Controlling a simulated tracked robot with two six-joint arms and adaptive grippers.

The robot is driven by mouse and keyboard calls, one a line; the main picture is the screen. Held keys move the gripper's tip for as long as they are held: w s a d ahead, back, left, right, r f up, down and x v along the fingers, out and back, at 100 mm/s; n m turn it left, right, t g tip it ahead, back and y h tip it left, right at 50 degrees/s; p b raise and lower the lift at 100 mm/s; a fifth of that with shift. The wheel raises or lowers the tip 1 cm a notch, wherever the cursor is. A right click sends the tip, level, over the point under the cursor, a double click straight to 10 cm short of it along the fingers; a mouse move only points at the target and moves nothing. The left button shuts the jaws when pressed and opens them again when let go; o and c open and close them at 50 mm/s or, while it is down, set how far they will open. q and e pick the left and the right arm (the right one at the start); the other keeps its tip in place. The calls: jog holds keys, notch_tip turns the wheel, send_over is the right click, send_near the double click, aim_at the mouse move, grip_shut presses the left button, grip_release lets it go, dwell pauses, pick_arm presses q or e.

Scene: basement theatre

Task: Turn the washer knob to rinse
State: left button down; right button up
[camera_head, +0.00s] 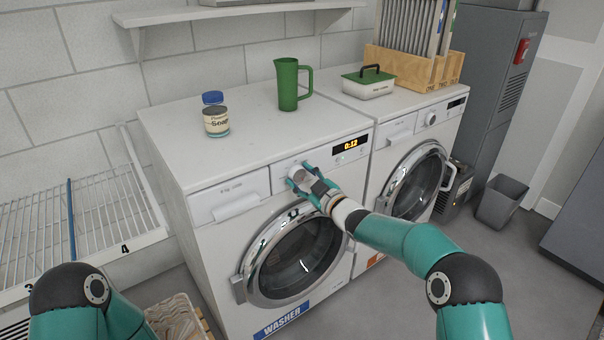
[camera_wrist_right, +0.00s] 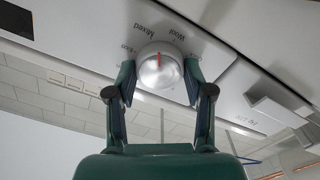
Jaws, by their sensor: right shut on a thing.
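The washer (camera_head: 240,160) is the left of two white front-loading machines, with a blue WASHER label (camera_head: 284,318) low on its front. Its round silver knob (camera_wrist_right: 160,72) sits between the two fingers of my right gripper (camera_wrist_right: 158,84), which is shut on it. In the wrist view a red mark on the knob points up, roughly between the words Mixed and Wool. Another word left of the knob is partly hidden, and I cannot read "rinse" anywhere. In the head view my right gripper (camera_head: 302,177) covers most of the knob. My left gripper is out of view.
The washer's display (camera_head: 351,145) reads 0:12. A soap jar (camera_head: 216,121) and a green pitcher (camera_head: 288,86) stand on top. A second machine (camera_head: 424,130) is at right, carrying a green-lidded box (camera_head: 368,84). A wire rack (camera_head: 40,230) is at left.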

jog(key=m, duration=0.2)
jog(key=m+p, duration=0.1)
jog(key=m, duration=0.1)
jog(key=m+p, duration=0.1)
jog(key=shift+d+f+m, duration=0.15)
jog(key=shift+f+m, duration=0.2)
jog(key=shift+m, duration=0.05)
jog(key=m+p, duration=0.2)
jog(key=m, duration=0.4)
jog(key=shift+f, duration=0.2)
jog(key=m+p, duration=0.1)
jog(key=m, duration=0.5)
jog(key=shift+m, duration=0.3)
jog(key=m+p, duration=0.1)
jog(key=m, duration=0.4)
jog(key=shift+s, duration=0.1)
jog(key=shift+a+m, duration=0.2)
jog(key=shift+m, duration=0.1)
jog(key=o, duration=1.2)
jog(key=shift+r, duration=0.2)
jog(key=shift+r+p, duration=0.1)
jog(key=shift+p, duration=0.2)
jog(key=shift+d, duration=0.15)
